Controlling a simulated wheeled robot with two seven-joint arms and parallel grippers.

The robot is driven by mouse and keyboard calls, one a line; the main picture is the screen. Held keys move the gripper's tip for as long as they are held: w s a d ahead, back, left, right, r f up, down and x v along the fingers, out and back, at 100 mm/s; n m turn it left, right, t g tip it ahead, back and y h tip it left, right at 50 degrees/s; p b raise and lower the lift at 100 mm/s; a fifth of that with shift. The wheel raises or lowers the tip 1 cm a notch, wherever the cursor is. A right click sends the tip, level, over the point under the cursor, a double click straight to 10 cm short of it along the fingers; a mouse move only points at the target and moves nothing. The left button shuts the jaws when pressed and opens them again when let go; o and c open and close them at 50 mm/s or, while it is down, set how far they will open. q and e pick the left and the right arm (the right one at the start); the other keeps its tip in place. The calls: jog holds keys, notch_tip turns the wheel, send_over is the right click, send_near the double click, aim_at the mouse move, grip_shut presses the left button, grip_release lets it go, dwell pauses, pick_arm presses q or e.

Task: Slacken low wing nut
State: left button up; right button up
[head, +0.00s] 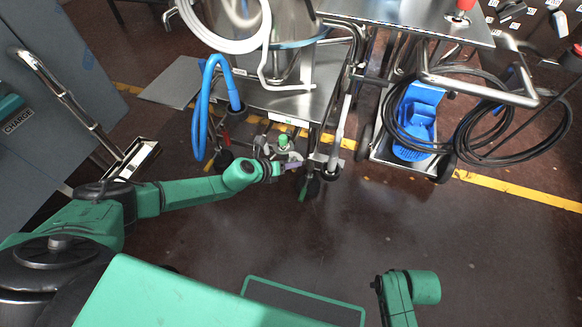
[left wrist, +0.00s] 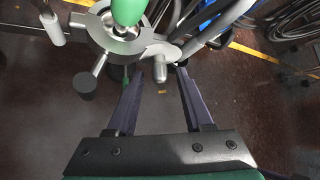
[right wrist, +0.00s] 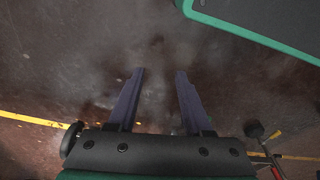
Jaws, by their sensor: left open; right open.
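A metal hub with arms (left wrist: 122,38) and a green knob (left wrist: 127,10) on top shows in the left wrist view. In the head view the green knob (head: 283,141) stands low at the steel cart. A small metal lug of the hub (left wrist: 159,70), perhaps the low wing nut, reaches between the fingertips of my left gripper (left wrist: 160,76). That gripper is open; I cannot tell whether it touches the lug. In the head view the left gripper (head: 292,167) is beside the hub. My right gripper (right wrist: 161,74) is open and empty above the floor.
The steel cart (head: 285,100) carries a vessel and a blue hose (head: 197,115). To its right a trolley holds a blue pump (head: 416,120) and coiled black cables (head: 485,140). A grey cabinet (head: 40,150) stands left. The floor in front is clear.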

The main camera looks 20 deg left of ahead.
pick_arm(q)
jog(key=shift+w+d+f, duration=0.25)
jog(key=shift+w, duration=0.1)
grip_shut()
pick_arm(e)
jog(key=shift+w+a+r, duration=0.1)
jog(key=shift+r, duration=0.5)
pick_arm(q)
jog(key=shift+f, duration=0.1)
